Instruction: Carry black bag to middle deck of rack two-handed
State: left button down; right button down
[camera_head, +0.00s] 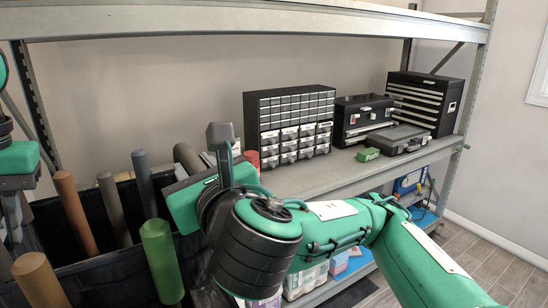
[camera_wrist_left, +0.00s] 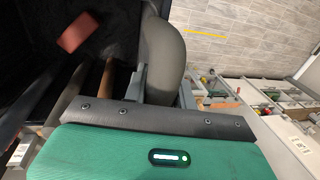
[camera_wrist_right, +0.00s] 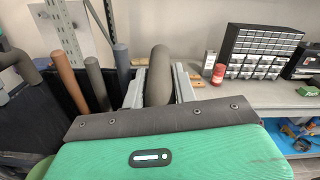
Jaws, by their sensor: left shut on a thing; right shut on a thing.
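The black bag (camera_head: 110,282) is at the lower left of the head view, in front of the rack, with several brown, grey and green cylinders sticking up from it. My right gripper (camera_head: 222,155) is at the bag's right side; in the right wrist view its fingers (camera_wrist_right: 158,88) are shut on a thick grey handle (camera_wrist_right: 159,66). My left gripper shows only in part at the left edge of the head view; in the left wrist view its fingers (camera_wrist_left: 162,92) are shut on a curved grey handle (camera_wrist_left: 163,50). The rack's middle deck (camera_head: 305,181) is grey.
On the middle deck stand a small-drawer cabinet (camera_head: 290,122), a black toolbox (camera_head: 362,118), a drawer chest (camera_head: 424,102), a flat grey case (camera_head: 398,139) and a green box (camera_head: 368,154). A red can (camera_wrist_right: 218,73) stands left of the cabinet. The deck's front strip is bare.

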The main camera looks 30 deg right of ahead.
pick_arm(q)
jog(key=shift+w+r, duration=0.15)
jog(key=shift+w, duration=0.05)
pick_arm(e)
jog(key=shift+w, duration=0.1)
